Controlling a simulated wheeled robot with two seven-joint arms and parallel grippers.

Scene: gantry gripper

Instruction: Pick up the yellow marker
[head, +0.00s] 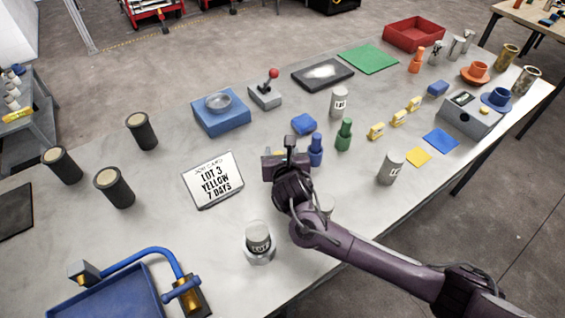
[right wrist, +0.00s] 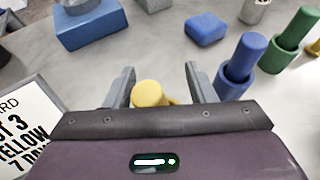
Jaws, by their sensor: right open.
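The yellow marker (right wrist: 149,92) shows in the right wrist view as a round yellow top between the two grey fingers, nearer the left finger. Its lower part is hidden by my gripper body. In the head view my gripper covers nearly all of it. My right gripper (right wrist: 160,80) is open around the marker, with a clear gap to the right finger. In the head view the right gripper (head: 288,150) is over the table beside the blue marker (head: 316,150). My left gripper is not in view.
The green marker (head: 344,134) stands right of the blue one. A job card reading "LOT 3 YELLOW 7 DAYS" (head: 213,180) stands to the left. A blue block (head: 303,123) lies behind.

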